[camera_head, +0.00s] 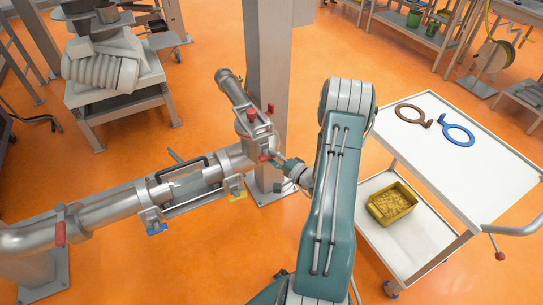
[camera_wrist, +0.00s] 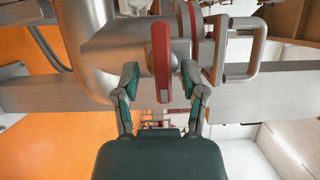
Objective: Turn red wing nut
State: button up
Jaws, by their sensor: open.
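In the wrist view, a red flat bar (camera_wrist: 161,52), which looks like the red wing nut, stands upright against the grey metal pipe. My gripper (camera_wrist: 159,75) is open, with one finger on each side of the bar and visible gaps between. In the head view, my gripper (camera_head: 271,158) is at the pipe joint, and a small red part (camera_head: 264,157) shows beside its fingertips. Other red parts (camera_head: 251,114) sit higher on the joint. I cannot tell from the head view how the fingers stand around the nut.
The pipe (camera_head: 112,206) runs left with blue (camera_head: 157,229) and yellow (camera_head: 238,195) fittings and a red handle (camera_head: 60,233). A grey column (camera_head: 268,60) stands behind. A white cart (camera_head: 470,165) at right holds brown and blue rings, with a yellow bin (camera_head: 391,203) below.

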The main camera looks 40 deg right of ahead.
jog(key=s+d, duration=0.2)
jog(key=s, duration=0.9)
jog(key=shift+f, duration=0.1)
jog(key=w+a+r+n+g+y, duration=0.1)
jog(key=a+r+n+g+y, duration=0.4)
jog(key=a+r, duration=0.45)
jog(key=w+a+r+n+g+y, duration=0.25)
jog(key=a+r+n+g, duration=0.45)
jog(key=a, duration=0.6)
jog(key=s+a+r+n+h, duration=0.4)
jog(key=s+a+r+h, duration=0.4)
jog(key=s+r+h, duration=0.2)
jog(key=shift+s+r+n, duration=0.3)
jog(key=shift+s+r, duration=0.3)
jog(key=shift+r, duration=0.2)
